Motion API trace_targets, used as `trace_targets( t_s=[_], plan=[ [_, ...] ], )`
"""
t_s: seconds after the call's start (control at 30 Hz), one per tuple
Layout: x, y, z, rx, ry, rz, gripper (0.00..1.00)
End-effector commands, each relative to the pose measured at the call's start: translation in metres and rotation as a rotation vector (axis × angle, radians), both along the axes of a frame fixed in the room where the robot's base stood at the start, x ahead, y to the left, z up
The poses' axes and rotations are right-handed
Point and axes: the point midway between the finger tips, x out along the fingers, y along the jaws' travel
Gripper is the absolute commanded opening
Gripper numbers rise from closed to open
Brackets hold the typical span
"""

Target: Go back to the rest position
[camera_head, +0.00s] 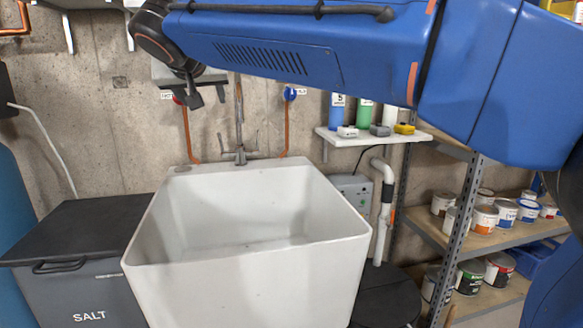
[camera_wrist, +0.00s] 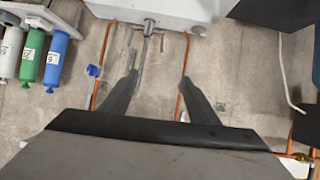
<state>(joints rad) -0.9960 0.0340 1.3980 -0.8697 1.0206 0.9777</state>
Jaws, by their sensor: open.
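My gripper (camera_head: 190,92) shows in the head view at the end of my raised blue arm, in front of the concrete wall, above and behind the white sink (camera_head: 250,280). In the wrist view, my gripper (camera_wrist: 158,78) has its two dark fingers spread wide apart. Nothing is between them but the view of the wall and tap pipe. The wrist view is upside down, with the sink (camera_wrist: 165,10) at its top edge. Part of the gripper is hidden behind my arm's end in the head view.
A metal tap (camera_head: 240,150) rises behind the sink beside copper pipes. A grey salt bin (camera_head: 75,275) stands left. A small white shelf (camera_head: 365,138) holds bottles and small items. A metal rack (camera_head: 460,235) with paint tins stands right. A blue valve handle (camera_head: 290,93) is on the wall.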

Motion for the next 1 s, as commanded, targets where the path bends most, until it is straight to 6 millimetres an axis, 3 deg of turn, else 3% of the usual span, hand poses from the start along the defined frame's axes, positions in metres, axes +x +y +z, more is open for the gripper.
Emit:
trace_targets(
  t_s=[0.17,0.3,0.47,0.7,1.0],
  plan=[
    [0.008,-0.065,-0.022,-0.042,0.056,-0.033,0.55],
    [0.007,-0.137,-0.051,-0.085,0.126,-0.065,0.55],
    [-0.008,-0.22,-0.091,-0.124,0.215,-0.095,0.55],
    [-0.054,-0.327,-0.156,-0.153,0.348,-0.134,0.55],
    [-0.139,-0.426,-0.245,-0.138,0.497,-0.168,0.55]
  ],
)
